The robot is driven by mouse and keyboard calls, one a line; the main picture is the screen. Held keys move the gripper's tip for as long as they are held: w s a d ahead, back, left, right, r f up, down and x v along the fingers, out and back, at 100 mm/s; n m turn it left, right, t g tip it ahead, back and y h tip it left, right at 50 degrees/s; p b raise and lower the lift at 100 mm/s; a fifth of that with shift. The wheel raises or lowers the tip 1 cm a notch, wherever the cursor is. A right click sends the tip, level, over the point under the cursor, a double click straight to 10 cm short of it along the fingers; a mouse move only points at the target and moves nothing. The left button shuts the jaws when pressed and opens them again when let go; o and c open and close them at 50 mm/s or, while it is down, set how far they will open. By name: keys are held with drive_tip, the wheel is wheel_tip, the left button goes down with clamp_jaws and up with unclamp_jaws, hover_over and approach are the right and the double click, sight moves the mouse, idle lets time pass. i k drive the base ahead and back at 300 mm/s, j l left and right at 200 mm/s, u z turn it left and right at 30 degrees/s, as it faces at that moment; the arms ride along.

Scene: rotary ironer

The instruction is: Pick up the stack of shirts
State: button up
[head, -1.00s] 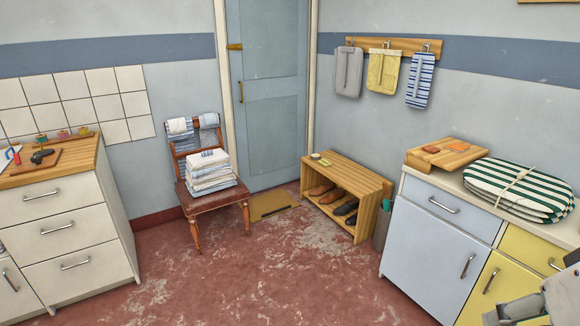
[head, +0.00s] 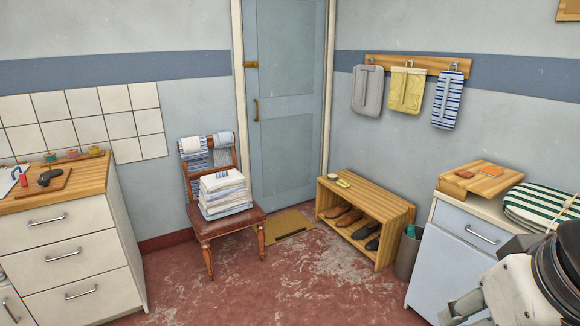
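The stack of folded white cloths with blue stripes (head: 223,193), which fits the stack of shirts, lies on the dark seat of the wooden chair (head: 222,222), left of the door. It is neat and several layers high. Part of my arm shows at the lower right edge, in front of the pale blue cabinet, far from the chair. My gripper's fingertips cannot be made out.
Cloths (head: 194,147) hang over the chair's backrest. A wooden shoe rack (head: 382,200) and a grey bin (head: 408,252) stand right of the door. Drawers (head: 66,240) stand left, a pale blue cabinet (head: 447,260) right. The red floor (head: 270,285) between is clear.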

sight(224, 193)
drive_tip(key=i+j+u, duration=0.4)
drive_tip(key=i, duration=0.45)
drive_tip(key=i+u, duration=0.4)
drive_tip(key=i, duration=0.5)
drive_tip(key=i+j+z, duration=0.2)
drive_tip(key=i+z, duration=0.25)
drive_tip(key=i, duration=0.3)
drive_tip(key=i+j+z, duration=0.45)
drive_tip(key=i, duration=0.25)
drive_tip(key=i+j+z, duration=0.45)
drive_tip(key=i+j, duration=0.15)
drive_tip(key=j, duration=0.15)
